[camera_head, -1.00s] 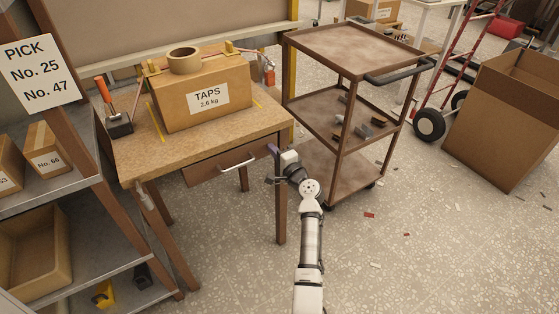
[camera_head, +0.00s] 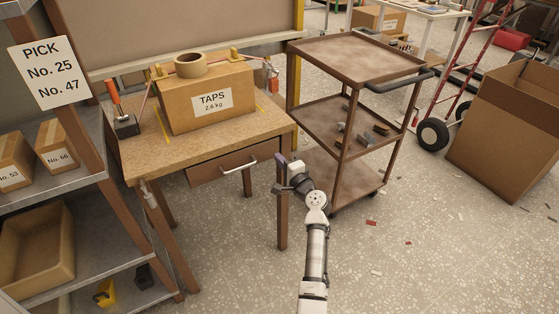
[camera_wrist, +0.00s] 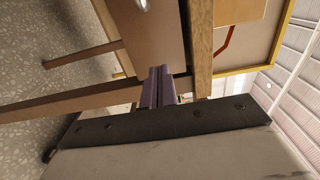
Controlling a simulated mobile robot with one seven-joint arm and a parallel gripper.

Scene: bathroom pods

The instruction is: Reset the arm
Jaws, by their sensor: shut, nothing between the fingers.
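My gripper (camera_head: 281,172) is in front of the right end of the wooden workbench (camera_head: 222,151), near its right front leg. Its purple fingers are together with nothing between them. In the wrist view the shut fingers (camera_wrist: 158,87) point toward the bench's edge and drawer front, and I cannot tell the exact gap. The bench drawer (camera_head: 219,167) has a metal handle (camera_head: 238,165), and its front appears flush or nearly flush with the bench.
A brown trolley (camera_head: 352,47) stands just right of my gripper. A shelf (camera_head: 90,255) is at the left, an open carton (camera_head: 510,115) at the right.

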